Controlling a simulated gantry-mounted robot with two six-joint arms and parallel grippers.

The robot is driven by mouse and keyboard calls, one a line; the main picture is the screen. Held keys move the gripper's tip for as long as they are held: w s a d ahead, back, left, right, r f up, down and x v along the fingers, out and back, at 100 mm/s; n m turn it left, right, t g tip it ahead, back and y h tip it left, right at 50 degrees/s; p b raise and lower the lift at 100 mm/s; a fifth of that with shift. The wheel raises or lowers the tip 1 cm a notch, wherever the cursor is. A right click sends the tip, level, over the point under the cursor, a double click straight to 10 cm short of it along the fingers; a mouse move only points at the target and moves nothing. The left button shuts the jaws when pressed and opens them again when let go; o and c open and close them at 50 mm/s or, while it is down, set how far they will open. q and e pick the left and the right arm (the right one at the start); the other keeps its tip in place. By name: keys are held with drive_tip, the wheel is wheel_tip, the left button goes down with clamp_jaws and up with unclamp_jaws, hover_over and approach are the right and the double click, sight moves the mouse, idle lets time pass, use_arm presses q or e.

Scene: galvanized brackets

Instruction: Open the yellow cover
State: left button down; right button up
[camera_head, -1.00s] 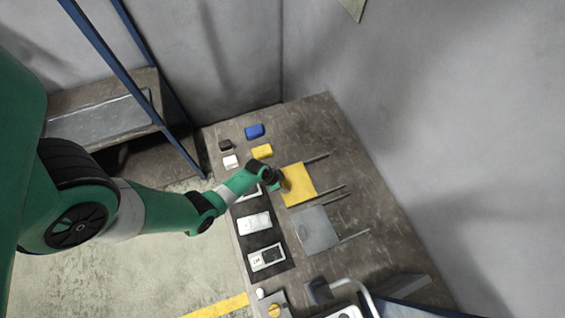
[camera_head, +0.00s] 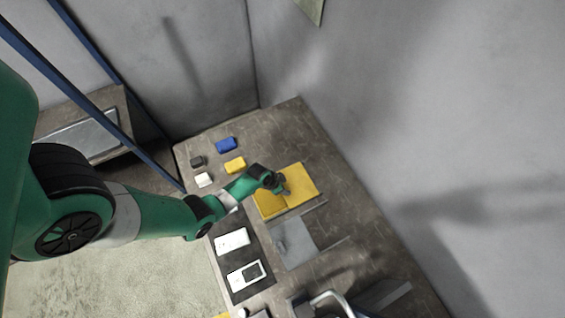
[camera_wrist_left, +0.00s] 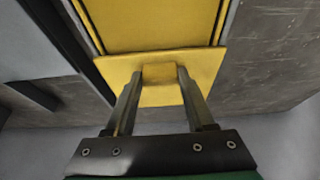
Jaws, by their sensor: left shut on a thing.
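The yellow cover (camera_head: 302,178) is a flat plate with a small raised block as a handle. It lies toward the right end of its rails on the bench. A yellow recess (camera_head: 266,205) shows open beside it, to the lower left. My left gripper (camera_head: 281,189) is shut on the handle block, over the cover's near part. In the left wrist view the fingers (camera_wrist_left: 157,80) stand on both sides of the block. There the cover (camera_wrist_left: 206,64) shows around it, and the yellow recess (camera_wrist_left: 150,25) between grey edges is beyond. My right gripper is not in view.
A grey cover (camera_head: 293,243) with its own rails lies just below. Blue (camera_head: 226,145), yellow (camera_head: 235,165), white (camera_head: 204,180) and dark (camera_head: 198,161) blocks sit upper left. White panels (camera_head: 232,241) lie on a dark strip. A wall (camera_head: 420,150) bounds the right.

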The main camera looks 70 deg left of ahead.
use_arm(q)
drive_tip(key=shift+w, duration=0.15)
drive_tip(key=shift+c, duration=1.2)
unclamp_jaws()
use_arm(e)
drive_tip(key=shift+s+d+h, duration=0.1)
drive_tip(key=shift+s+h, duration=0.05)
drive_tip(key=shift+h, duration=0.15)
